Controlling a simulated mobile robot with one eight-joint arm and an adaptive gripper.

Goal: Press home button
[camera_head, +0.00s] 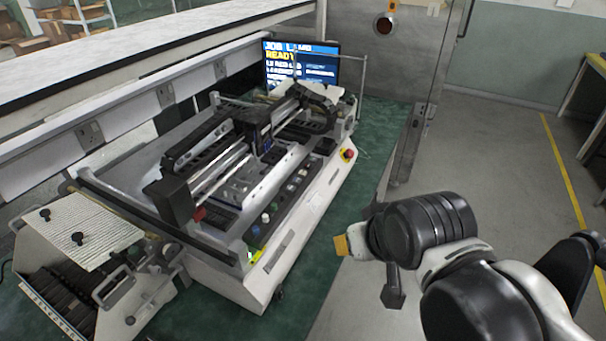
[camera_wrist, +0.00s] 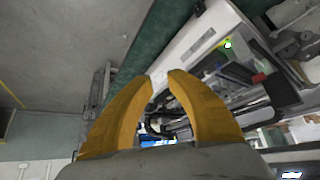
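A white machine (camera_head: 278,262) stands on a green mat, with a dark button panel along its front edge. Several small round buttons (camera_head: 275,206) sit in a row there, some green, blue or pale. Their labels are too small to read, so I cannot tell which is the home button. My gripper (camera_head: 342,244) is in front of the machine, to the right of the panel and apart from it. In the wrist view, the two yellow fingers of my gripper (camera_wrist: 164,82) have a narrow gap between their tips and hold nothing. The machine's white edge (camera_wrist: 190,40) shows beyond them.
A slanted ribbed unit (camera_head: 85,235) stands at the left. Grey floor (camera_head: 490,140) at the right is clear.

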